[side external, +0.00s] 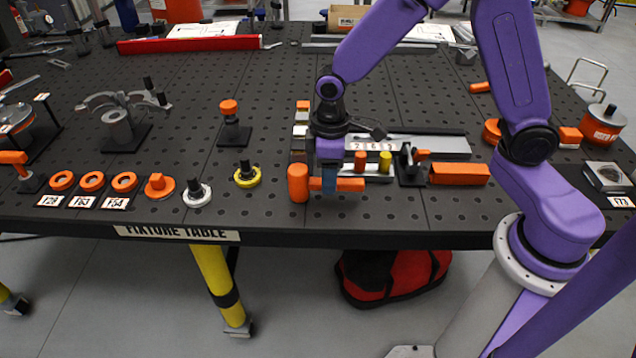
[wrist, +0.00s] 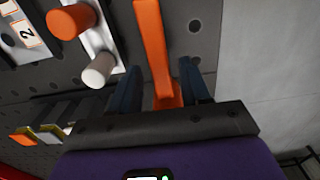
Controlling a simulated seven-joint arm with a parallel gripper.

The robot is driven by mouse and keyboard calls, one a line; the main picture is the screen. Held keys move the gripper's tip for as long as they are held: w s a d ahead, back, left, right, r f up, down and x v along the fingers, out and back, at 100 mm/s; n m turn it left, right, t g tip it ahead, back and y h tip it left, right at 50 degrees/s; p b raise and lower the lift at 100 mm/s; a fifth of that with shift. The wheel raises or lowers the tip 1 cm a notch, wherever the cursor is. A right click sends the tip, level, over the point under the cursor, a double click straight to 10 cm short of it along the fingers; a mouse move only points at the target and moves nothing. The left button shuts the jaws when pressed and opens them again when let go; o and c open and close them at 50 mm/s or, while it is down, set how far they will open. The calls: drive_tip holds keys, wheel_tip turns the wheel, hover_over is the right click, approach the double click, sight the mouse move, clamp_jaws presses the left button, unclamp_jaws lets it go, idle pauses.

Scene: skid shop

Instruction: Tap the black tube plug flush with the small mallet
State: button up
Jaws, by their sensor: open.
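The small mallet has an orange cylindrical head (side external: 298,184) and an orange handle (side external: 348,184) pointing right, near the table's front edge. My gripper (side external: 329,182) is over the handle, just right of the head. In the wrist view the orange handle (wrist: 150,38) runs between the two dark blue fingers of my open gripper (wrist: 158,68), with a gap on each side. Black plug-like pieces stand in a yellow ring (side external: 246,177) and a white ring (side external: 197,194), left of the mallet. I cannot tell which is the tube plug.
Several orange rings (side external: 92,181) with number tags lie at the front left. A black stand with an orange cap (side external: 229,108) is behind the rings. Perforated table (side external: 195,145) is bare between them.

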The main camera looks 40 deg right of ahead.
drive_tip(key=shift+f, duration=0.5)
clamp_jaws()
idle(0.3)
drive_tip(key=shift+r, duration=3.05)
drive_tip(key=w+d+r, duration=0.5)
drive_tip(key=w+r, duration=0.1)
drive_tip(key=shift+d, duration=0.15)
